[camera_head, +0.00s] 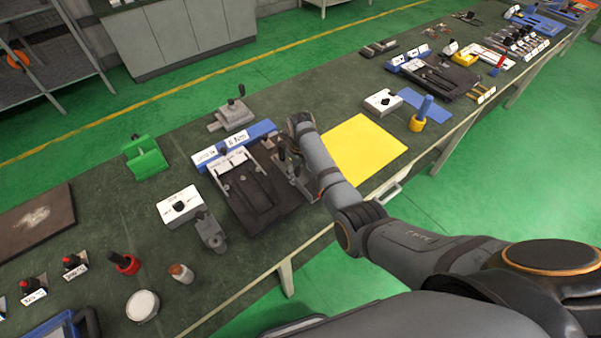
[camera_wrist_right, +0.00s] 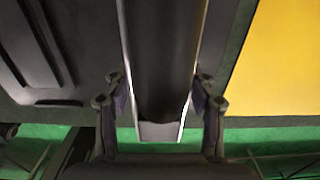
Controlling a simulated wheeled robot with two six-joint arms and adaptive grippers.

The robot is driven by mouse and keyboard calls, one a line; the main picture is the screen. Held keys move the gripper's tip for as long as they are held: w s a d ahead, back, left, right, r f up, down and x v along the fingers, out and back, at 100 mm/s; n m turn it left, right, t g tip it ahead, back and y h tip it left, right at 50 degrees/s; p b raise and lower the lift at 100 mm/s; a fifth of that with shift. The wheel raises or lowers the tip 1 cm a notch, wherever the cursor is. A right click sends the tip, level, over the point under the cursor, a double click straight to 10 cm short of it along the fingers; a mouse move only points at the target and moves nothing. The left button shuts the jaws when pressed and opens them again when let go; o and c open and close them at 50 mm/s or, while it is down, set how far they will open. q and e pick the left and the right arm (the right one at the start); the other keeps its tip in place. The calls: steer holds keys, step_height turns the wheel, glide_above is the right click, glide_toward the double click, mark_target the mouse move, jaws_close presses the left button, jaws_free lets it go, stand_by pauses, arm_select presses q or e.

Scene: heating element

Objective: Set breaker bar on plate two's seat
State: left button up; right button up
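My right gripper (camera_wrist_right: 160,95) has its fingers on either side of a long dark bar with pale edges (camera_wrist_right: 160,50). The pads are very close to both sides of this bar; contact is not clear. In the head view, my right gripper (camera_head: 290,163) is low at the right edge of a dark grooved plate (camera_head: 243,178), and its fingertips are hard to make out. I cannot tell for sure whether the bar is the breaker bar. Another dark plate (camera_head: 441,75) lies farther along the bench. I cannot tell which is plate two. My left gripper is out of view.
A yellow sheet (camera_head: 367,146) lies right of my right gripper. Blue labelled strips (camera_head: 262,130) run behind the near plate. A white box with a knob (camera_head: 180,207) and a grey clamp (camera_head: 211,234) stand left. A blue-handled tool in a yellow ring (camera_head: 420,117) stands right.

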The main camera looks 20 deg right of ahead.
steer(key=o, duration=0.4)
steer(key=shift+r, duration=0.2)
step_height(320, 180, up, 12)
steer(key=shift+f+b, duration=0.1)
steer(key=shift+b, duration=0.7)
